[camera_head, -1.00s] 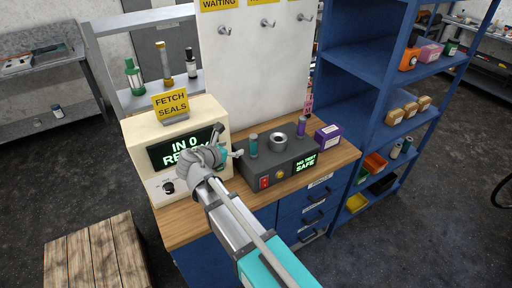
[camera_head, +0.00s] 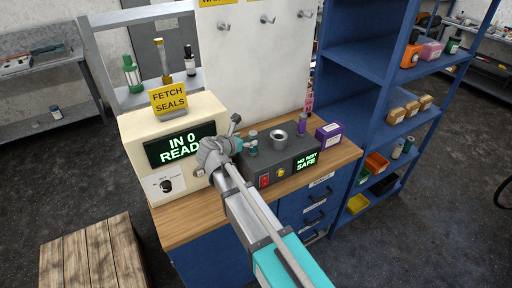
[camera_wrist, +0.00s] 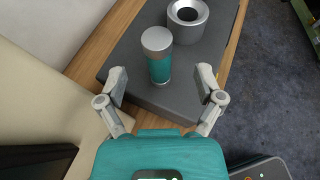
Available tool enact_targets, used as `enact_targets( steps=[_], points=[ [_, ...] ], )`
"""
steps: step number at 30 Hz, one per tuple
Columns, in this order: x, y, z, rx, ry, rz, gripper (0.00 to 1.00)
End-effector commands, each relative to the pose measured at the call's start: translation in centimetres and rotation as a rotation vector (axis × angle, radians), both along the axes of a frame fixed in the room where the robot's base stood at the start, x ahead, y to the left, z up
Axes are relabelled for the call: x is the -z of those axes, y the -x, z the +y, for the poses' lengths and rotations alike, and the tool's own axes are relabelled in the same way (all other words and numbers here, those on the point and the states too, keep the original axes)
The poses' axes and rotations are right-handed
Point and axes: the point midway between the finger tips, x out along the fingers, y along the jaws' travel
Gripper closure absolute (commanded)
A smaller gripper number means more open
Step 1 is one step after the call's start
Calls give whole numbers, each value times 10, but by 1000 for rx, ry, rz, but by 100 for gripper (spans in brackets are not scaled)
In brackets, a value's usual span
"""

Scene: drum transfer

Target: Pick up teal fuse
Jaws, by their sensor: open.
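The teal fuse (camera_wrist: 158,60) is a teal cylinder with a grey metal cap, standing upright on the dark grey test box (camera_wrist: 130,82). In the head view the fuse (camera_head: 252,146) is at the left end of the box (camera_head: 262,168), partly hidden by my gripper. My gripper (camera_wrist: 162,82) is open and empty in the wrist view, its two fingers spread to either side of the fuse's near side. The fuse stands just beyond the fingertips, and I see no contact. In the head view my gripper (camera_head: 236,140) is at the box's left end.
A cream machine (camera_head: 180,150) with a lit screen stands close on the left. A metal ring socket (camera_wrist: 187,18) is on the box behind the fuse. A purple fuse (camera_head: 302,123) and a purple carton (camera_head: 328,135) are to the right. Blue shelves (camera_head: 368,100) stand beyond.

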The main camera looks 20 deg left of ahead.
Motion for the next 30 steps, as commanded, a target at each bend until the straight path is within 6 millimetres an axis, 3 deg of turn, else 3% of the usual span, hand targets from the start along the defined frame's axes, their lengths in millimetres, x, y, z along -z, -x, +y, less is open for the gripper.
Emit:
enact_targets(
  steps=[13,24,30],
  points=[
    [2,-4,0,0,0,0,14],
    [17,-40,-7,1,-1,0,14],
    [19,-48,-10,-1,0,0,14]
  ],
)
